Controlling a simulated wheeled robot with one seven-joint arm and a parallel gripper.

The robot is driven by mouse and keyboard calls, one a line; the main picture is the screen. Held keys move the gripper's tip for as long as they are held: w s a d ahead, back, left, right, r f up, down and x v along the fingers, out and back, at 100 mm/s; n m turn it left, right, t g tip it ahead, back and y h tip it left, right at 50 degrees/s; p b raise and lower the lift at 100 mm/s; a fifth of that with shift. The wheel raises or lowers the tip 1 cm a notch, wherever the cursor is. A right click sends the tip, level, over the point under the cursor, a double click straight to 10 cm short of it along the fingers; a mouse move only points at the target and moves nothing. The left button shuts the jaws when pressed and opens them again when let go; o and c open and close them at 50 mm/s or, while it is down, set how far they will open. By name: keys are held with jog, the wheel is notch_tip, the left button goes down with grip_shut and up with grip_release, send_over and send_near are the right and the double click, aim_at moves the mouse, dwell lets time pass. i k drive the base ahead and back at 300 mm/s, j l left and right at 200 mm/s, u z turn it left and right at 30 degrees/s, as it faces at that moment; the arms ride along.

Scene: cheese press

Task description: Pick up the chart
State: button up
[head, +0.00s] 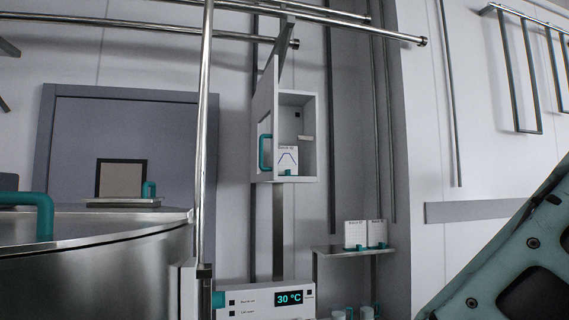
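A small white card with a dark line curve and a printed heading (288,161) stands upright in an open wall cabinet (312,140), at its lower left; it looks like a chart. The heading is too small to read. Two more white cards, one on the left (355,235) and one on the right (377,233), stand side by side on a lower shelf; their print is unclear. I cannot tell for sure which is the task's chart. My gripper is not in view; a teal part at the lower right looks like my own arm.
The cabinet door (263,115) with a teal handle (265,152) stands at the left of the opening. A large steel vat (100,275) fills the lower left. A vertical steel pole (203,130) rises between. A panel (289,298) reads 30 °C below. The shelf (330,251) is right.

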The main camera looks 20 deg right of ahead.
aim_at(287, 155)
jog(key=i+l+u, duration=0.1)
jog(key=u, duration=0.65)
jog(key=i+l+u, duration=0.15)
jog(key=l+u, duration=0.25)
jog(key=l, duration=0.45)
jog(key=l+u, duration=0.4)
jog(key=l, duration=0.5)
